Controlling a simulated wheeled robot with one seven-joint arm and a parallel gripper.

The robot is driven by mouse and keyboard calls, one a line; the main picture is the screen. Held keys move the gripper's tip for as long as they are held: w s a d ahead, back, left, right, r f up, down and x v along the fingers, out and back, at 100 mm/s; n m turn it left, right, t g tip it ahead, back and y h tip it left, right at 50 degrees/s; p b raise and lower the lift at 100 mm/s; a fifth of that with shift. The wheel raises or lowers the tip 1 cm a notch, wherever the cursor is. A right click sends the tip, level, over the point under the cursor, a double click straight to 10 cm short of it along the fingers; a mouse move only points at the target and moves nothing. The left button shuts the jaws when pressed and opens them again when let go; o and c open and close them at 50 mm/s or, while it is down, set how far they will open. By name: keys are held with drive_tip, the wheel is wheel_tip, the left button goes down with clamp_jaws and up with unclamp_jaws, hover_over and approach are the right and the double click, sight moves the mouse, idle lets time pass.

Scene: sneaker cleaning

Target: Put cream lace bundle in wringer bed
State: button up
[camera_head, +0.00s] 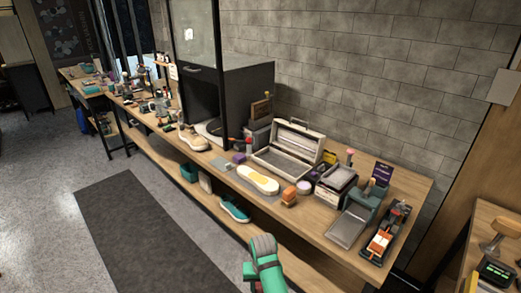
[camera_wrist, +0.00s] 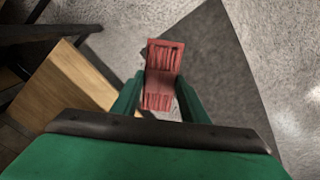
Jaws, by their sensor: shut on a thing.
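In the wrist view, my gripper (camera_wrist: 158,92) is shut on a red bundle (camera_wrist: 164,58) with ribbed, lace-like strands; it looks red, not cream. The bundle sticks out beyond the green fingers, above the floor. In the head view, my green and grey arm end (camera_head: 265,262) is low in front of the bench, and the bundle cannot be made out there. A teal device with a flat grey bed (camera_head: 349,229) stands near the right end of the bench top; it looks like the wringer. The bed appears empty.
The long wooden bench (camera_head: 318,229) runs along the wall. An orange and black device (camera_head: 380,241) stands right of the grey bed. A teal shoe (camera_head: 234,209) lies on the lower shelf.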

drive_tip(key=s+f, duration=0.7)
drive_tip(key=s, duration=0.2)
drive_tip(key=shift+s+a+f, duration=0.3)
drive_tip(key=shift+s+f, duration=0.05)
drive_tip(key=shift+a, duration=0.1)
idle(0.7)
